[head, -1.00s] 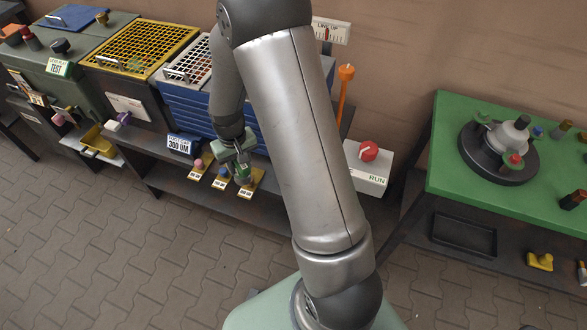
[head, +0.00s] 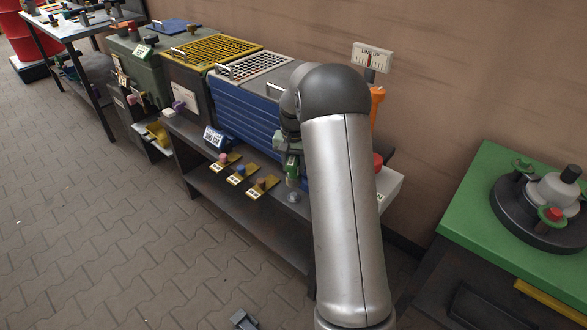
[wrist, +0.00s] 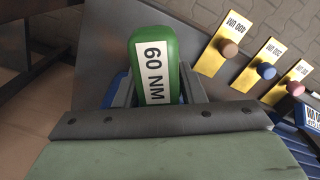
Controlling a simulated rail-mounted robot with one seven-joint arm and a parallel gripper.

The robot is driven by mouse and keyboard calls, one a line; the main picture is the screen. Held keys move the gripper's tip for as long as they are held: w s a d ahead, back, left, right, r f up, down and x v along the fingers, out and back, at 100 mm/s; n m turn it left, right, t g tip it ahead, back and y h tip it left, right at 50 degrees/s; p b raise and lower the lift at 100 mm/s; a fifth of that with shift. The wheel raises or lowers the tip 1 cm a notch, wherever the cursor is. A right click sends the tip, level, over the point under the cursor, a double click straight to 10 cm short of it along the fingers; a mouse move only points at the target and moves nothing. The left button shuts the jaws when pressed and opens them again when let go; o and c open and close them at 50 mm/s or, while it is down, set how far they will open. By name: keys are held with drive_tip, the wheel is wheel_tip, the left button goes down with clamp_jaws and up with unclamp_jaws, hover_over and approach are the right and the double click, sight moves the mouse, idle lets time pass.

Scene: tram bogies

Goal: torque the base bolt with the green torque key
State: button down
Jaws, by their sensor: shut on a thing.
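The green torque key, labelled 60 NM (wrist: 155,68), is between the fingers of my gripper (wrist: 155,95) in the wrist view. My gripper is shut on it. In the head view my gripper (head: 290,150) is partly hidden by my arm, with the green key (head: 292,168) below it and a silver tip at the key's lower end. The key is near the front of the dark bench, right of the yellow plates. I cannot make out the base bolt. A black round base with a grey dome (head: 553,188) sits on the green table at the right.
Yellow plates with coloured knobs (head: 262,187) line the bench edge, and also show in the wrist view (wrist: 258,70). A blue stack under a white grid (head: 255,65) stands behind. A white RUN box (head: 388,188) is right of my arm.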

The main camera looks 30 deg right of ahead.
drive_tip(key=shift+r, duration=0.1)
drive_tip(key=b, duration=0.4)
hover_over(293, 193)
drive_tip(key=shift+s+f, duration=0.1)
drive_tip(key=shift+f, duration=3.3)
drive_tip(key=shift+m+p, duration=0.4)
drive_tip(key=shift+m, duration=0.6)
drive_tip(key=shift+r+m, duration=0.1)
drive_tip(key=shift+m, duration=0.9)
drive_tip(key=shift+p, duration=0.3)
